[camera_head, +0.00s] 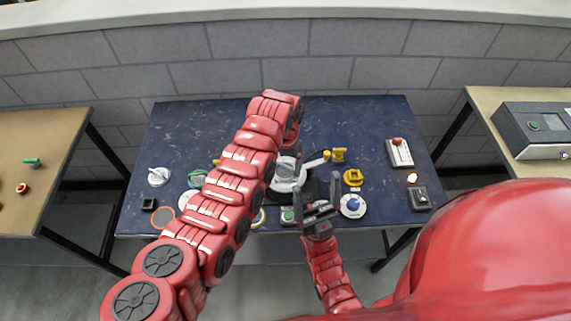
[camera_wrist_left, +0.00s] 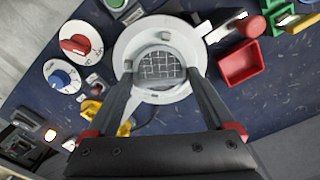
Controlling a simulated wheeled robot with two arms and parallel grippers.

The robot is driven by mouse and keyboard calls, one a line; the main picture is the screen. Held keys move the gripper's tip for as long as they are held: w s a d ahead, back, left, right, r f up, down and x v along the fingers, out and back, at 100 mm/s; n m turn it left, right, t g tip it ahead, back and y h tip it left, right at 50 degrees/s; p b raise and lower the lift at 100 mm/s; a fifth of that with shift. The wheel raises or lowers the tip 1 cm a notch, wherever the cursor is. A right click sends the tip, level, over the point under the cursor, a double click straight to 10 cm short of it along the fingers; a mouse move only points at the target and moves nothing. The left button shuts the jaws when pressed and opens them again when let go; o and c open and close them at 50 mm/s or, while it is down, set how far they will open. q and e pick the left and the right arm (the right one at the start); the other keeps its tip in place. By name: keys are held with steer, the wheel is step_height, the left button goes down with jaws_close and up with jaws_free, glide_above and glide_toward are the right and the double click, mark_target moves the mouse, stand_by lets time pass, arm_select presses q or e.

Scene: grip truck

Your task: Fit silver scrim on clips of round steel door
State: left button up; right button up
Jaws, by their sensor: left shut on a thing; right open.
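The silver scrim (camera_wrist_left: 160,68), a round disc with a grid mesh, sits between the fingertips of my left gripper (camera_wrist_left: 160,78) in the left wrist view. Behind it is the pale round steel door (camera_wrist_left: 126,42); I cannot tell whether the scrim touches it or its clips. In the head view the round door (camera_head: 287,184) shows near the middle of the table, below my left wrist, which hides much of that gripper. My right gripper (camera_head: 321,183) is open and empty, just right of the door, with its fingers pointing away from me.
The dark blue table (camera_head: 350,120) carries a blue knob (camera_head: 353,204), a yellow fixture (camera_head: 353,177), a white switch box (camera_head: 399,153) and a black box (camera_head: 419,198). A red tray (camera_wrist_left: 240,64) lies near the door. The table's back strip is clear.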

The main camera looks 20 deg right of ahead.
arm_select(q)
steer(key=shift+s+f, duration=0.1)
steer(key=shift+f, duration=0.05)
stand_by(0.3)
steer(key=shift+r, duration=0.45)
steer(key=shift+r+p, duration=0.5)
steer(key=shift+r, duration=1.2)
